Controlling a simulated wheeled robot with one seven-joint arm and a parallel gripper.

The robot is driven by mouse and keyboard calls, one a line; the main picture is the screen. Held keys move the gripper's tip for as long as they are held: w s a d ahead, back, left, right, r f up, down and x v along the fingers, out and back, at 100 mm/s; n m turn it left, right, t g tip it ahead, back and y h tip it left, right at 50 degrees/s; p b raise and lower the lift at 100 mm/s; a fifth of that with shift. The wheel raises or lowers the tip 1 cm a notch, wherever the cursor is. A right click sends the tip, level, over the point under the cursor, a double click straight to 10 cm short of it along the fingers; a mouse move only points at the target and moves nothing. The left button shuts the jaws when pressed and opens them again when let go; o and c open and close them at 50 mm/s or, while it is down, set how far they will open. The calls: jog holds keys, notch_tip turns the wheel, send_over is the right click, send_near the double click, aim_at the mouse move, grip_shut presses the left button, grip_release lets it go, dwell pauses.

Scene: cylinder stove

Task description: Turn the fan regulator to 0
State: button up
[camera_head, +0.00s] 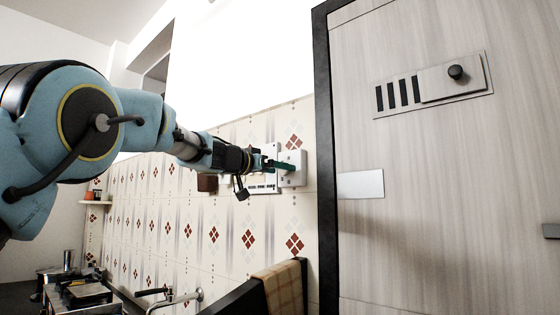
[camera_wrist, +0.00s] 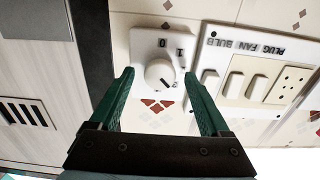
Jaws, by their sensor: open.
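The fan regulator is a white wall plate (camera_wrist: 143,43) with a round white knob (camera_wrist: 158,72) in the wrist view. Its digits 0 and 1 appear upside down beside the knob. A short dark mark shows on the knob's lower right; I cannot tell exactly which digit it matches. My gripper (camera_wrist: 159,73) is open, with one teal finger to each side of the knob and visible gaps between. In the head view my gripper (camera_head: 283,165) is at the regulator plate (camera_head: 299,160), and its fingers hide the knob.
A switchboard (camera_wrist: 213,57) labelled PLUG, FAN and BULB sits right beside the regulator in the wrist view. A wooden door (camera_head: 430,200) with a dark frame (camera_head: 324,140) stands close on the other side. A chair with a checked cloth (camera_head: 278,284) is below.

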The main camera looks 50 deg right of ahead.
jog(key=shift+d, duration=0.55)
grip_shut()
dwell(0.4)
